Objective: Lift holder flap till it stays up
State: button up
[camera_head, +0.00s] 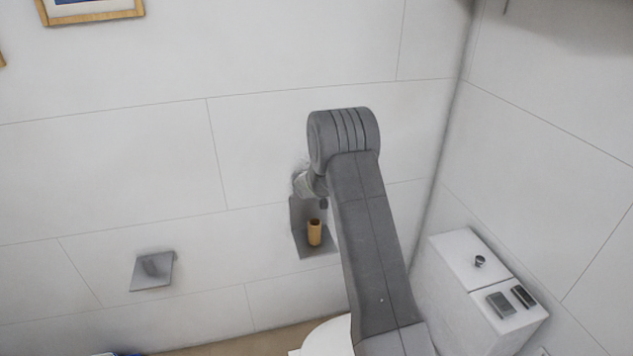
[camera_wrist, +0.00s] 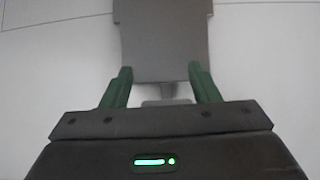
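A grey wall-mounted holder (camera_head: 298,245) is on the back wall, left of my raised arm, with a tan cylinder (camera_head: 314,233) at it. My arm covers part of it. A flat grey plate (camera_wrist: 160,40) fills the top middle of the wrist view. I cannot tell for sure whether it is the flap. My gripper (camera_wrist: 160,72) is open. Its two green fingers are wide apart, with tips overlapping the plate's lower edge in the picture. Contact cannot be told. A small grey piece (camera_wrist: 166,92) shows between the fingers. In the head view my gripper is mostly hidden behind my arm.
Another grey wall fitting (camera_head: 152,270) is farther left on the same wall. A white toilet seat or lid (camera_head: 327,338) is below my arm. A white cistern (camera_head: 460,255) with small dark items on top stands at the right. The wall around the holder is bare.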

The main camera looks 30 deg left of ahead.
jog(key=o, duration=0.4)
jog(key=shift+w+d, duration=0.1)
jog(key=shift+d, duration=0.1)
jog(key=shift+c, duration=0.2)
jog(key=b+v, duration=0.2)
jog(key=v, duration=1.1)
jog(key=shift+s+r+b, duration=0.25)
jog(key=shift+s+b, duration=0.05)
jog(key=shift+s, duration=0.05)
jog(key=p+x, duration=0.2)
jog(key=x, duration=1.1)
jog(key=shift+f, duration=0.4)
